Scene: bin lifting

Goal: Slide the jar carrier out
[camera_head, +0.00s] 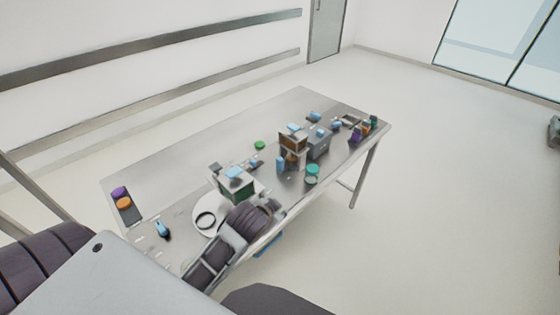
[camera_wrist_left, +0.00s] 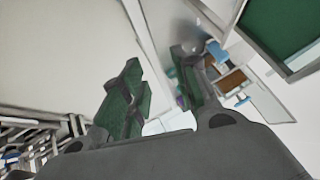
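I cannot tell for certain which thing is the jar carrier. A small box with a white frame and dark green side (camera_head: 236,186) stands on the table, partly behind a dark arm link of mine. A brown and white open stand (camera_head: 293,146) is farther along, with small blue items around it. Teal round jars (camera_head: 312,170) stand at the table's right edge. In the left wrist view my left gripper (camera_wrist_left: 155,90) has its two green-padded fingers apart with nothing between them. A green panel in a grey frame (camera_wrist_left: 285,25) is at upper right there. My right gripper is not identifiable.
The steel table (camera_head: 180,165) has a clear back strip. A white round plate (camera_head: 205,219) with a black ring lies near my arm. A dark tray with purple and orange round pieces (camera_head: 124,204) is at the left end. Small purple, orange and teal items (camera_head: 363,130) crowd the far right end.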

